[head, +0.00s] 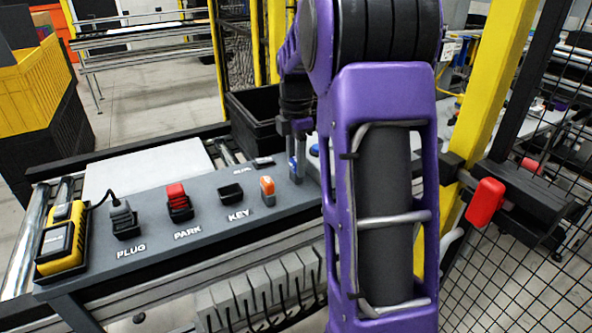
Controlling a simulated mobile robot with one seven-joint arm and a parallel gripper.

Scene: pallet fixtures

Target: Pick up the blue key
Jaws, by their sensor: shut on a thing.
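My gripper (296,168) is above the far right part of the grey fixture panel, left of my purple arm. It is shut on the blue key (292,165), of which only a small blue part shows between the fingers. The key looks upright, close to the panel surface. I cannot tell whether it still touches the panel or its holder. My arm hides the panel's right end.
The grey panel (150,258) carries a yellow device (62,240), a grey plug (122,217), a red block (178,197), an empty black holder (230,193) and an orange key (267,186). A black bin (257,125) stands behind. A yellow post (480,100) and mesh fence are at right.

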